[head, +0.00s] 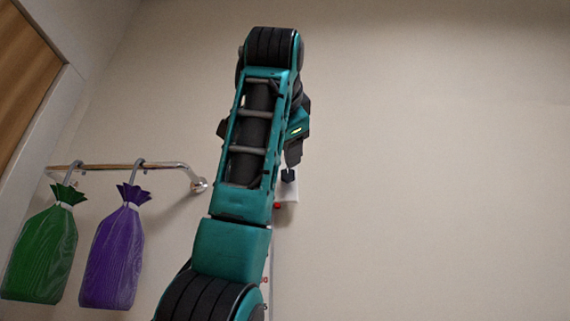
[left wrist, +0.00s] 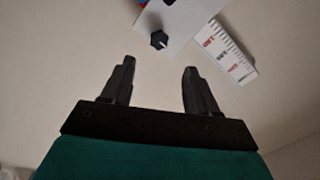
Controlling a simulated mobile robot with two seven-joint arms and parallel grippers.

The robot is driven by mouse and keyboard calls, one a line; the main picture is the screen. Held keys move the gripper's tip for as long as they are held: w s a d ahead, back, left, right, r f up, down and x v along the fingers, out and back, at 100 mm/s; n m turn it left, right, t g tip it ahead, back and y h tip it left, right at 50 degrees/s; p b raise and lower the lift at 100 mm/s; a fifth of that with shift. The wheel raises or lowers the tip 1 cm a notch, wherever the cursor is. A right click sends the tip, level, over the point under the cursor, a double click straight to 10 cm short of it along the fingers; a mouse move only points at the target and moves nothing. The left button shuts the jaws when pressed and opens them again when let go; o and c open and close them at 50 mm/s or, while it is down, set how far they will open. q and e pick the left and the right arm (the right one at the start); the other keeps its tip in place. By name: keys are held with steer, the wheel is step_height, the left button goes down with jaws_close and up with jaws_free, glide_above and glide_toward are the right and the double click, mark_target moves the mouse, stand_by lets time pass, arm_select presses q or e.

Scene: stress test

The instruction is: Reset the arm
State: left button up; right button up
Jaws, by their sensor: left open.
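My left arm, teal and black, rises through the middle of the head view, its upper part bent over. My left gripper is mostly hidden behind the arm there; a dark part of it (head: 294,152) shows just above a dark knob (head: 288,175). In the left wrist view my left gripper (left wrist: 159,67) has its two black fingers wide apart with nothing between them. The dark knob (left wrist: 159,40) lies beyond the fingertips, apart from them. My right gripper is in neither view.
The knob is on a white panel (left wrist: 187,22) with a marked white strip (left wrist: 225,52) beside it. A green bag (head: 41,255) and a purple bag (head: 113,258) hang from a wall rail (head: 165,166) at left. The wall (head: 440,160) at right is bare.

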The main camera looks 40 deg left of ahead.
arm_select(q)
steer(key=shift+s+d, duration=0.45)
steer(key=shift+s, duration=0.05)
stand_by(0.3)
